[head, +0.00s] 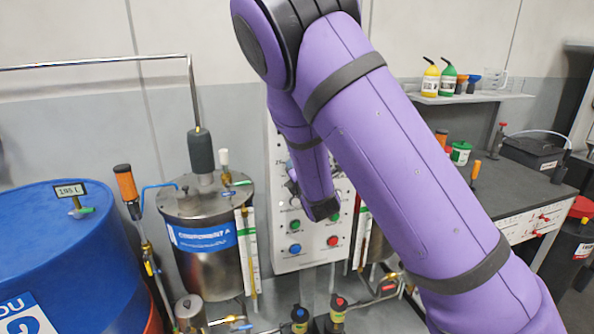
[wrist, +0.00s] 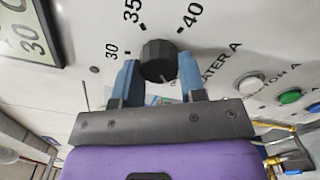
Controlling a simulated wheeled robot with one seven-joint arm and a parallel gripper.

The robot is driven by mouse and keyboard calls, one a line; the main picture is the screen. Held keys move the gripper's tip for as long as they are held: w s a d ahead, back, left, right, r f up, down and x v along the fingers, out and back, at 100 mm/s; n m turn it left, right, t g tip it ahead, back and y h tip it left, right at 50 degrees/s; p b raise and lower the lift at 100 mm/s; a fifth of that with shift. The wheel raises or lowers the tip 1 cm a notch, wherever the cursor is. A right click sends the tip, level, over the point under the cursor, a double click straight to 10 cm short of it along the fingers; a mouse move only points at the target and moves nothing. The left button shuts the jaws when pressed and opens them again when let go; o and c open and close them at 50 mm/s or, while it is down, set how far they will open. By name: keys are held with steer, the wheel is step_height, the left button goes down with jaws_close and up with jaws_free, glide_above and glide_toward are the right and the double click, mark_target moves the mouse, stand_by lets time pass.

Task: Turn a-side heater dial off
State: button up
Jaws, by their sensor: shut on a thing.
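In the wrist view, the black A-side heater dial (wrist: 159,58) sits on the white panel, with the marks 30, 35 and 40 around it and the partly covered "HEATER A" lettering beside it. My gripper (wrist: 158,72) has its two blue fingers on either side of the dial, shut on it. A small light mark shows near the dial's lower edge; its exact setting is unclear. In the head view, my purple arm hides the dial and most of my gripper in front of the control panel (head: 284,262).
Left of the panel stands the steel Component A tank (head: 213,271), with a blue drum (head: 62,245) further left. A white button (wrist: 250,85) and a green button (wrist: 290,96) are right of the dial. A dark bench (head: 515,185) stands to the right.

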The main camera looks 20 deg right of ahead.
stand_by(0.4)
steer(key=o, duration=0.9)
steer(key=shift+s, duration=0.1)
steer(key=s, duration=1)
steer(key=shift+s, duration=0.35)
